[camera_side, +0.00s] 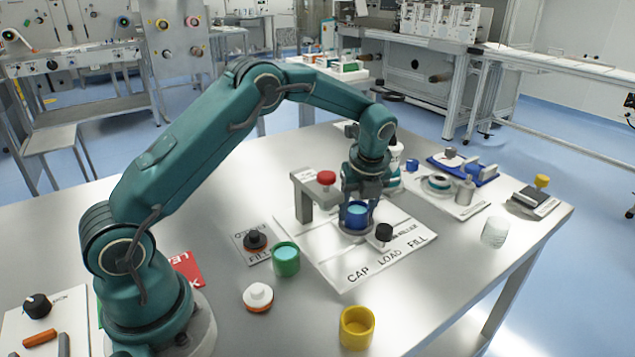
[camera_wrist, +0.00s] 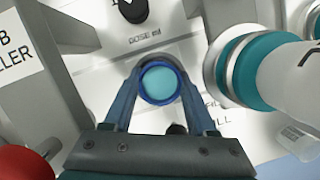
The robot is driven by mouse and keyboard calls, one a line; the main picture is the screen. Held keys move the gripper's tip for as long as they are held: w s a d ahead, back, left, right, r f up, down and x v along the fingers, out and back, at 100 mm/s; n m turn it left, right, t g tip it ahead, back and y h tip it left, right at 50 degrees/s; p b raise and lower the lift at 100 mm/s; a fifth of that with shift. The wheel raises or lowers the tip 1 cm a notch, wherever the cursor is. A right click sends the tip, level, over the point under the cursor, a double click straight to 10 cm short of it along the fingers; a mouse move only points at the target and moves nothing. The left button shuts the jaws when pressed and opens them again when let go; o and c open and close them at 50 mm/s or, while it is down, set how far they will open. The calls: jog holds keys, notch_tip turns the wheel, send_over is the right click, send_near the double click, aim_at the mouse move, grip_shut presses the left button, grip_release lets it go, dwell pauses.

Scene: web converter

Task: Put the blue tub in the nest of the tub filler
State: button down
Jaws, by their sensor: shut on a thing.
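The blue tub (camera_side: 356,215) has a pale blue inside and stands upright between the fingers of my gripper (camera_side: 359,203). In the wrist view, my gripper (camera_wrist: 160,90) is shut on the blue tub (camera_wrist: 160,82), with one finger on each side of its rim. The tub filler (camera_side: 318,192) is a grey frame with a red knob on a white base plate marked CAP, LOAD and FILL. The tub is at a grey round seat on this plate, which is the nest (camera_side: 345,230). I cannot tell whether the tub's bottom touches the nest.
A green tub (camera_side: 286,259), a yellow tub (camera_side: 357,327) and a white-and-orange knob-like piece (camera_side: 258,296) stand in front of the plate. A black knob (camera_side: 384,232) is close right of the nest. A white-and-teal bottle (camera_wrist: 265,70) stands close right of my gripper. The table's front right is mostly clear.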

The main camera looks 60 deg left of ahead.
jog(key=shift+c, duration=2.4)
grip_release()
jog(key=shift+s+f, duration=0.15)
jog(key=shift+f, duration=0.2)
jog(key=v, duration=1.3)
jog(key=shift+a, duration=0.15)
